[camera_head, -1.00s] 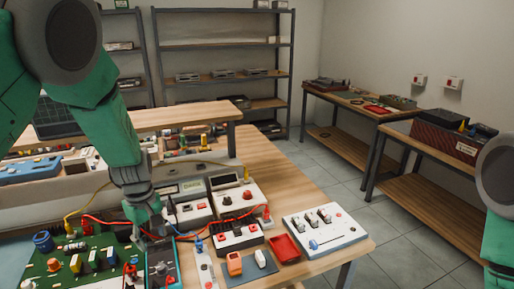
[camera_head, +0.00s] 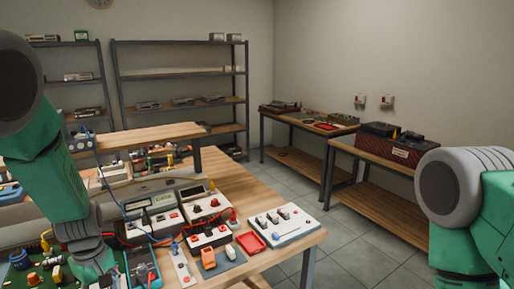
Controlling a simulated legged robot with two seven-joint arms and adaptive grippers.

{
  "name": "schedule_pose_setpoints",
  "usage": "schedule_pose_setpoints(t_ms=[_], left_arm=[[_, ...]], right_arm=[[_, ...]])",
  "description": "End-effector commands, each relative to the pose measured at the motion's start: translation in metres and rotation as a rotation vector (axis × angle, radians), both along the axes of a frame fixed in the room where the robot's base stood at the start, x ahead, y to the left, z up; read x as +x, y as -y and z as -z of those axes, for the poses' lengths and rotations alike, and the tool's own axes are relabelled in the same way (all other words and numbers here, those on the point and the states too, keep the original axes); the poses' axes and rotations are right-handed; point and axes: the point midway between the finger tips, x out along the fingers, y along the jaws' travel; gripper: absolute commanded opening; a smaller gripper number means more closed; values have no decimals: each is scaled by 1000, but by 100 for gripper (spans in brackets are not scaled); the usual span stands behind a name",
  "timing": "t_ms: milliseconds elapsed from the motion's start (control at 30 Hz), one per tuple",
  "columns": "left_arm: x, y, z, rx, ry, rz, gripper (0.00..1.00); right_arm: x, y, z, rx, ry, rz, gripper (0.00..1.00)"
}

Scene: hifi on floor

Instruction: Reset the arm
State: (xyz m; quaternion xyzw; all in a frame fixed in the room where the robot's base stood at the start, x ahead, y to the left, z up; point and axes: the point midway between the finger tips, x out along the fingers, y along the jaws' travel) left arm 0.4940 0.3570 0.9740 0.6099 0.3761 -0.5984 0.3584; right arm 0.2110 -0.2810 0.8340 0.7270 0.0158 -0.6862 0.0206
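My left arm (camera_head: 55,185) is green with a dark grey joint. It comes in from the left and reaches down to the workbench, by a green circuit board (camera_head: 22,275). My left gripper (camera_head: 98,278) is low at the bottom left, and its fingers cannot be made out. A blue multimeter (camera_head: 143,268) is just right of it. My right arm (camera_head: 450,190) shows at the right edge as a grey joint and green links. Its gripper is out of view.
The wooden bench (camera_head: 262,190) holds meters, a red tray (camera_head: 250,243), an orange device (camera_head: 208,258) and a white switch panel (camera_head: 287,225). A blue lead (camera_head: 97,155) runs by my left arm. Shelves (camera_head: 180,85) and side tables (camera_head: 380,150) stand beyond open floor (camera_head: 365,235).

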Motion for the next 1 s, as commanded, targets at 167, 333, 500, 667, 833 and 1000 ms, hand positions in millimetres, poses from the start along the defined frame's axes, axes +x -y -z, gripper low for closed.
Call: schedule_pose_setpoints(t_ms=[167, 333, 500, 667, 833, 1000], left_arm=[[-24, -1, 43, 34, -18, 88, 43], [-59, 1, 89, 71, -30, 217, 43], [-110, 7, 152, 103, -50, 424, 43], [-193, 29, 226, 93, -58, 751, 43], [-261, 60, 260, 41, -11, 1030, 43], [-285, 75, 264, 12, 28, 1138, 43]], right_arm=[[1, 0, 14, 0, 1, 0, 42], [1, 0, 30, 0, 1, 0, 42], [0, 0, 54, 0, 0, 0, 42], [1, 0, 91, 0, 0, 0, 42], [1, 0, 117, 0, 0, 0, 42], [1, 0, 123, 0, 0, 0, 42]])
